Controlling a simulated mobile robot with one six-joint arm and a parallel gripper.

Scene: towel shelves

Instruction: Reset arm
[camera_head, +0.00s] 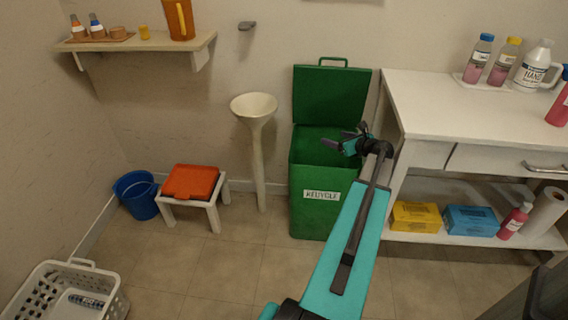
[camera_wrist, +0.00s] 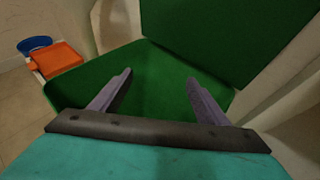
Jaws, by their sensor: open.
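My gripper (camera_head: 343,140) is at the end of my outstretched teal arm, over the open top of the green recycle bin (camera_head: 314,215). In the wrist view my gripper (camera_wrist: 157,84) has its two fingers spread apart with nothing between them. The bin's green interior (camera_wrist: 155,75) lies beyond the fingers. The bin's lid (camera_head: 331,95) stands raised against the wall. The bottom of the bin is dark and I cannot tell what is inside.
A white shelf table (camera_head: 430,95) with bottles stands close on the right. A white funnel stand (camera_head: 256,125), an orange-topped stool (camera_head: 190,183) and a blue bucket (camera_head: 137,196) are left of the bin. A white basket (camera_head: 45,290) is front left. The middle floor is clear.

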